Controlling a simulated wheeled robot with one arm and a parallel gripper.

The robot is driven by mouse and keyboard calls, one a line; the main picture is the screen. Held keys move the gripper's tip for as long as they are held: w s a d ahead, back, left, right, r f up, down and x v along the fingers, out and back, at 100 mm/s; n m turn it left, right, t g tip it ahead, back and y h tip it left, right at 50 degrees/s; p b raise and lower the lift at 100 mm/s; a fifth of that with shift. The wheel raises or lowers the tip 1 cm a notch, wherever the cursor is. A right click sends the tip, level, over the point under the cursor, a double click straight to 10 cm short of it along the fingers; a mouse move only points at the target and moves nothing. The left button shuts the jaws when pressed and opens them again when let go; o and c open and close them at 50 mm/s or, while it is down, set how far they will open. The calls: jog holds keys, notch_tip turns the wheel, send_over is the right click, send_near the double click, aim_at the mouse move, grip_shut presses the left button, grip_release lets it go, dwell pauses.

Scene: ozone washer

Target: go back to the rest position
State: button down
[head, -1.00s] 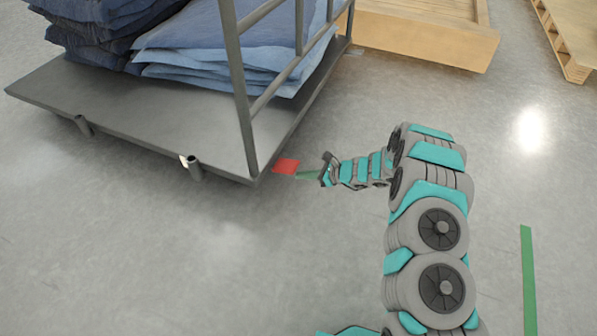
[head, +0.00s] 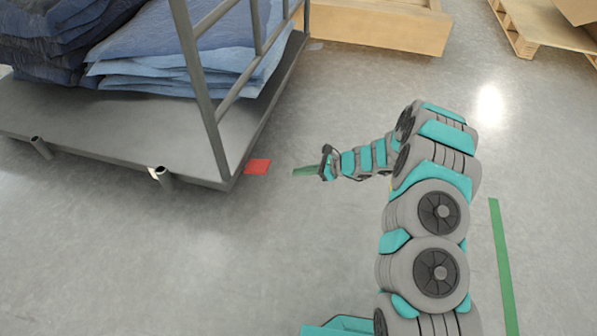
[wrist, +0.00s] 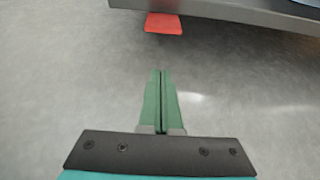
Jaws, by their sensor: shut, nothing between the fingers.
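My gripper (head: 306,171) is at the end of my teal and grey arm, which reaches out over the open floor and bends to the left in the head view. In the wrist view my gripper (wrist: 160,73) shows its two green fingers side by side, closed, with nothing between them. It is apart from the cart and from the red piece near it.
A grey cart (head: 100,135) with stacked blue cloth (head: 185,55) stands at the left. A flat red piece (head: 257,167) is at its corner, also in the wrist view (wrist: 163,23). Wooden pallets (head: 540,38) are at the back. A green floor stripe (head: 503,265) runs at right.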

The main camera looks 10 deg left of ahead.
dwell(0.3)
jog(key=s+d+r+n+g+h+p, duration=0.1)
jog(key=s+r+n+g+p, duration=0.1)
jog(key=s+r+n, duration=0.65)
jog(key=s+d+r+n+g+h+p, duration=0.1)
jog(key=s+r+n+g+h+p, duration=0.15)
jog(key=s+r, duration=1.1)
jog(key=s+d+r+n+t+h+p, duration=0.1)
jog(key=s+d+r+n+h, duration=0.3)
jog(key=s+d+r, duration=0.4)
jog(key=s+d+r+n+h+p, duration=0.4)
jog(key=s+d+r, duration=0.5)
jog(key=s+d, duration=0.4)
jog(key=d, duration=0.4)
jog(key=shift+s+t+h, duration=0.15)
jog(key=shift+t+h, duration=0.2)
